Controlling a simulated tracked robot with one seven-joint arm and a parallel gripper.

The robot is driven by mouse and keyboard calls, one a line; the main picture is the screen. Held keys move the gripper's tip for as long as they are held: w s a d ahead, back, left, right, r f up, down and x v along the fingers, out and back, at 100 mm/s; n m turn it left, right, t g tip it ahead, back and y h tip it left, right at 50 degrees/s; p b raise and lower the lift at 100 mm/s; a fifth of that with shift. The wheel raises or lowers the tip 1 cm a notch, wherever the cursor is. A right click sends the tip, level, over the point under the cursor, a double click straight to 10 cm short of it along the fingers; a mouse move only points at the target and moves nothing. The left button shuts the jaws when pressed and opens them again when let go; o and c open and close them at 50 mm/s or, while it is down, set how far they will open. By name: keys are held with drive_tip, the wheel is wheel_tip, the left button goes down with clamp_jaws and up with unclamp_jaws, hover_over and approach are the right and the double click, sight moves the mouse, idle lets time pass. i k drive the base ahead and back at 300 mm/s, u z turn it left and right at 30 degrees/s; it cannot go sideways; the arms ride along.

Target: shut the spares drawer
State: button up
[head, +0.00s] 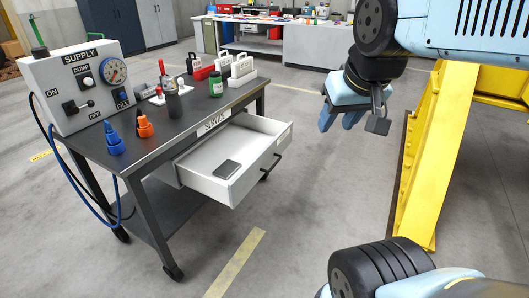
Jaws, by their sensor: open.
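The spares drawer (213,184) is pulled out from under the right side of the dark-topped cart (157,145). It is light grey with a dark bar handle (271,167) on its front. A small dark flat object (227,169) lies inside, near its front. A label strip (213,122) sits on the cart edge above it. My gripper (352,118) hangs in the air to the right of the drawer, apart from the handle. Its fingers look spread and nothing shows between them.
On the cart stand a supply control box (78,85), a blue fitting (114,139), an orange fitting (144,126), a green can (216,84) and other items. A yellow frame (433,165) stands at right. Floor between drawer and frame is clear. A workbench (317,45) is behind.

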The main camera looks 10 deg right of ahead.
sight(253, 141)
drive_tip(key=u, duration=0.05)
drive_tip(key=i, duration=0.85)
drive_tip(key=z, duration=0.75)
drive_tip(key=k, duration=1.4)
drive_tip(key=u, duration=0.55)
drive_tip(key=i, duration=0.95)
drive_tip(key=u, duration=0.05)
